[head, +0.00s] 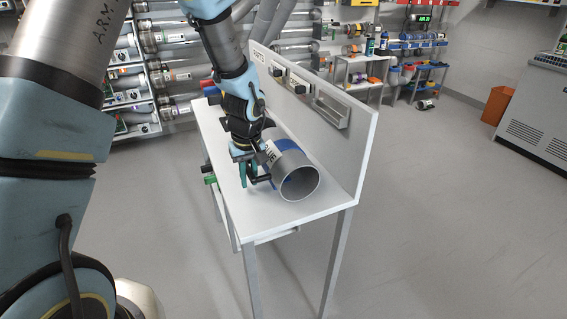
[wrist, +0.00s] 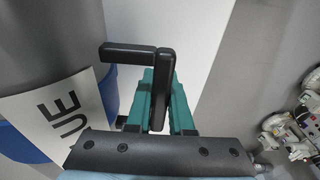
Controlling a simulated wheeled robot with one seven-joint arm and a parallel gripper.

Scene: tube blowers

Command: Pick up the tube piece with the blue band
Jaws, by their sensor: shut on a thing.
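The grey tube piece (head: 308,184) with the blue band (head: 285,146) lies on its side on a white bench, its open end facing the camera. A white label, partly hidden, reads "UE". My gripper (head: 248,173) is at the left side of the tube, pointing down. In the wrist view, the teal fingers of my gripper (wrist: 160,105) are shut on a black L-shaped handle (wrist: 127,53) beside the tube (wrist: 50,35). The handle reaches toward the tube. The blue band (wrist: 109,95) shows behind the label (wrist: 60,115).
The narrow white bench (head: 260,222) has an upright back panel (head: 345,170) close to the tube's right. A green object (head: 210,180) juts from the bench's left side. Shelves (head: 365,65) with tubes and bottles stand at the back.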

